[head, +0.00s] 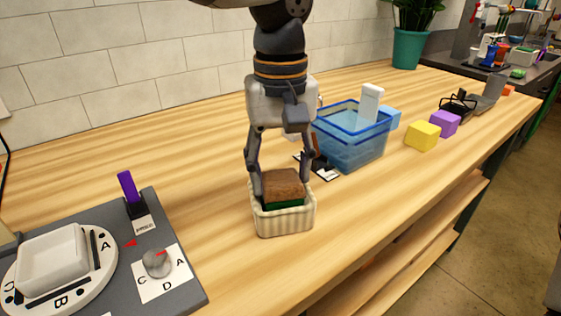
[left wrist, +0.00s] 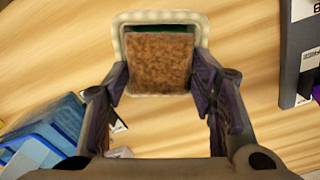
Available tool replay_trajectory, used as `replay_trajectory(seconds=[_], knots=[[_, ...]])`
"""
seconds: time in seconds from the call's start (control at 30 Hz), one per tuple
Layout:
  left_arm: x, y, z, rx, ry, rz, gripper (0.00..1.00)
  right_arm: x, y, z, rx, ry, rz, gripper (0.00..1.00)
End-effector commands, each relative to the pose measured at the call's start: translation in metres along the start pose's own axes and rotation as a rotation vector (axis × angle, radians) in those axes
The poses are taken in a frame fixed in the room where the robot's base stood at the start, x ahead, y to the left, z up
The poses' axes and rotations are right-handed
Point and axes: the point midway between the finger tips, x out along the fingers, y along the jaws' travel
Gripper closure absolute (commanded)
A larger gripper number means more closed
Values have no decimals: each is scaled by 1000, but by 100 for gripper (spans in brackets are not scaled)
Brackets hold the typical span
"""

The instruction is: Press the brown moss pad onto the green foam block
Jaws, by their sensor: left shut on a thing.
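The brown moss pad (head: 283,187) is a flat square block in the head view, lying over the green foam block (head: 287,204). The foam block sits inside a cream ribbed container (head: 285,222) on the wooden table. My left gripper (head: 279,190) comes down from above and is shut on the moss pad, one finger on each side. In the left wrist view the moss pad (left wrist: 158,63) lies between the fingertips, and a strip of green foam (left wrist: 160,28) shows along its far edge inside the container rim. Whether pad and foam touch all over is hidden. My right gripper is out of view.
A grey board (head: 180,284) with a white dish (head: 52,260), a knob (head: 157,262) and a purple stick (head: 129,186) lies at the left. A blue bin (head: 352,150) stands behind and right. Yellow (head: 423,136) and purple (head: 445,123) blocks lie farther right. Table in front is clear.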

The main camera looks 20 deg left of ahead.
Motion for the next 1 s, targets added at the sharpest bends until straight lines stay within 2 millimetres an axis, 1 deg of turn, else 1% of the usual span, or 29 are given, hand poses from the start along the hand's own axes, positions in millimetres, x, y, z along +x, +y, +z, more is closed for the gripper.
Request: replay_trajectory(seconds=[0.97, 1.0], knots=[[3, 0, 1, 0, 0, 0, 61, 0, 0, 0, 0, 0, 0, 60], [3, 0, 1, 0, 0, 0, 45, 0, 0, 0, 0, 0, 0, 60]])
